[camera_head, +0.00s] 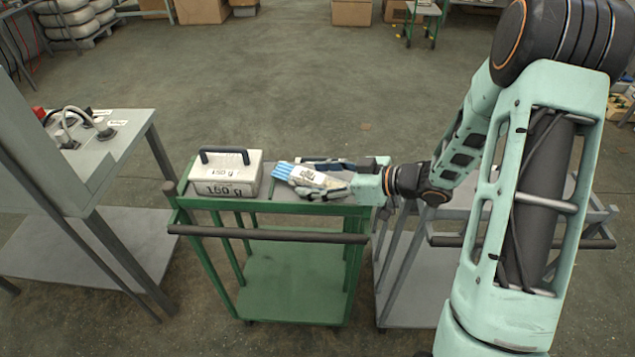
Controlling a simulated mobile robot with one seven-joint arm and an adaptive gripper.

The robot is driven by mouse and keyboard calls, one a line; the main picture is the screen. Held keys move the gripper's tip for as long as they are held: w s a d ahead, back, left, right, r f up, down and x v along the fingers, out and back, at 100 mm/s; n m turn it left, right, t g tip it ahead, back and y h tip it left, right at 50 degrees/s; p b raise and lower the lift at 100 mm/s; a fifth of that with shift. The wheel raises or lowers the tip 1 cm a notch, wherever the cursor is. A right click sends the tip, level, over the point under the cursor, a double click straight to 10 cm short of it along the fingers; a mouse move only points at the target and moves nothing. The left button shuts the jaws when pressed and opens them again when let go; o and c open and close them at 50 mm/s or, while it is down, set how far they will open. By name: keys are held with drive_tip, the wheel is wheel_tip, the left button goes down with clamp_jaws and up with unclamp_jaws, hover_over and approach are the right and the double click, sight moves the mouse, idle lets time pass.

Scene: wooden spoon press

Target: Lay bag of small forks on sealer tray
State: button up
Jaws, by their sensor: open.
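A small clear bag of forks (299,174) with blue ends and a white label lies at the right part of the green cart's top (262,205). My gripper (318,178) reaches in from the right, low over the cart top. Its jaws are open, one finger on the far side of the bag and one on the near side. Whether they touch the bag cannot be told from this view. I cannot make out for certain which surface is the sealer tray.
A cream box with a dark handle (226,170) stands left of the bag on the cart. A grey bench with knobs and cables (95,150) stands at left. A grey cart (415,262) stands under my arm at right. Cartons (352,12) lie at the back; the floor between is clear.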

drive_tip(key=shift+c, duration=0.2)
drive_tip(key=c, duration=1.1)
